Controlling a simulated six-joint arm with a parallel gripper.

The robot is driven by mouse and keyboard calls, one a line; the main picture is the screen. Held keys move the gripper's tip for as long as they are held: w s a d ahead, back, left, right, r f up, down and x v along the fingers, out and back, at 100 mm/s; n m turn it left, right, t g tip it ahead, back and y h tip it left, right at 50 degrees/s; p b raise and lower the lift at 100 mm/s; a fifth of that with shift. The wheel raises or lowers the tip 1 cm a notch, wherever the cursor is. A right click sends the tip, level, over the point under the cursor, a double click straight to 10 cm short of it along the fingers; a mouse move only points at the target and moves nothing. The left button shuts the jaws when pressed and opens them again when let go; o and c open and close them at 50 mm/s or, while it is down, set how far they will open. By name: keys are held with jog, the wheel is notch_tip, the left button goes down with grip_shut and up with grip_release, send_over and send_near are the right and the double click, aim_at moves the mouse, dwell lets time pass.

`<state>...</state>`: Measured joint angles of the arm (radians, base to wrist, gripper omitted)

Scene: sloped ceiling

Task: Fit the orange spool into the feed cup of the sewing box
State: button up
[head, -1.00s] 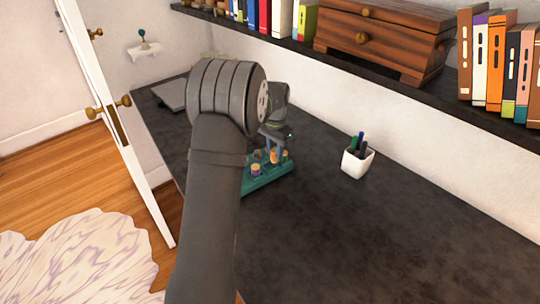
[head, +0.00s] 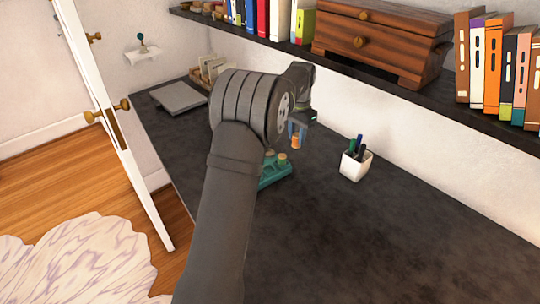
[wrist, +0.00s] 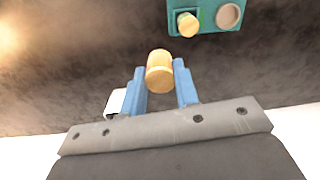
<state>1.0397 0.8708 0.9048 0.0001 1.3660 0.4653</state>
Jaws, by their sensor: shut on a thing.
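My gripper (head: 297,131) is shut on the orange spool (head: 296,141), with blue fingers on either side of it. In the wrist view the spool (wrist: 160,72) shows yellow-orange between the fingertips. It is held above the desk, apart from the sewing box. The teal sewing box (head: 275,175) lies on the desk to the left and is partly hidden by my arm. Its corner (wrist: 207,28) also shows at the top of the wrist view, with a standing spool (wrist: 188,24) and a round, pale spot beside it. I cannot tell which place is the feed cup.
A white pen cup (head: 354,166) with pens stands on the dark desk (head: 400,240) to the right of my gripper. A grey closed laptop-like slab (head: 178,97) lies at the far left. A shelf with books and a wooden chest (head: 380,45) overhangs the back. The front right desk is clear.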

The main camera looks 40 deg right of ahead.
jog(key=shift+w+d, duration=0.3)
jog(key=shift+w, duration=0.1)
jog(key=w+f, duration=0.2)
jog(key=w, duration=0.2)
jog(key=w+a+f, duration=0.1)
jog(key=w+f, duration=0.1)
jog(key=w, duration=0.2)
jog(key=w+f, duration=0.3)
jog(key=shift+w+a, duration=0.35)
jog(key=shift+w, duration=0.05)
jog(key=shift+f, duration=2)
jog(key=shift+f, duration=0.1)
jog(key=o, duration=0.6)
jog(key=shift+f, duration=0.1)
jog(key=shift+c, duration=0.2)
jog(key=o, duration=0.4)
notch_tip(320, 180, up, 12)
jog(key=shift+r, duration=0.2)
